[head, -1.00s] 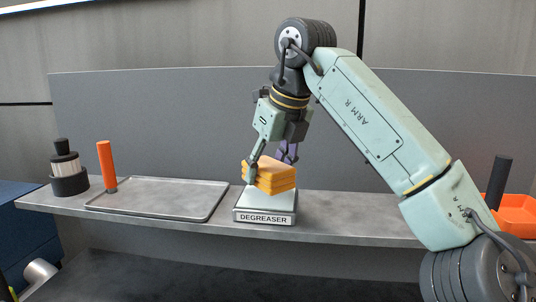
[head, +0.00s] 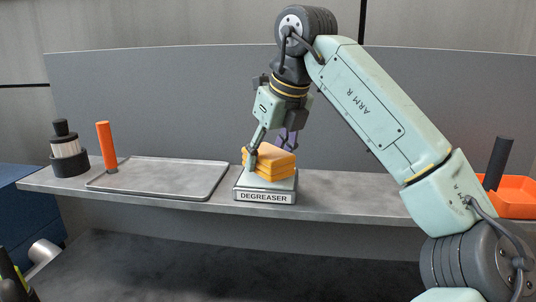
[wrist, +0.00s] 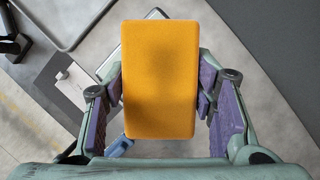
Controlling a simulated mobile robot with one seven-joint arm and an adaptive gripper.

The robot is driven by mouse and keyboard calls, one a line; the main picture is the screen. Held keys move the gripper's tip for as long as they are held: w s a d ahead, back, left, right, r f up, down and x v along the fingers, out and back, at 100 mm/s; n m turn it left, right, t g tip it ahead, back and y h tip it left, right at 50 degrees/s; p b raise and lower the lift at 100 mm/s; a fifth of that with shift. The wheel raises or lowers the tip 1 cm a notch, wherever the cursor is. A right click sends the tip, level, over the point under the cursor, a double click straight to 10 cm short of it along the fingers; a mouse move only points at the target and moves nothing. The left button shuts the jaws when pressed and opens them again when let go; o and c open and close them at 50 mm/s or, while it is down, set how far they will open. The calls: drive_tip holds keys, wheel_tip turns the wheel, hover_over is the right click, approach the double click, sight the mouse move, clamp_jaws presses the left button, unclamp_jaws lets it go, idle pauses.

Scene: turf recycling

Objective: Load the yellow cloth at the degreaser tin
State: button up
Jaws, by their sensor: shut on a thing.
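The yellow cloth (head: 268,162) is a folded, orange-yellow stack. My gripper (head: 272,150) is shut on it from above, with a finger on either side. The degreaser tin (head: 265,197) is a low, pale box with a "DEGREASER" label on its front, on the shelf directly under the cloth. The cloth is at the tin's top; whether it touches cannot be told for sure. In the wrist view the cloth (wrist: 160,80) fills the space between the purple finger pads and hides most of the tin.
A flat grey tray (head: 160,180) lies on the shelf to the left. An orange cylinder (head: 106,147) and a black-and-white filter-like part (head: 67,152) stand beyond it. An orange bin (head: 515,198) and a dark upright cylinder (head: 497,164) are at the right. A grey panel backs the shelf.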

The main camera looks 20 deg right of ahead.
sight(261, 148)
drive_tip(key=shift+f, duration=0.55)
idle(1.4)
drive_tip(key=shift+r, duration=3.55)
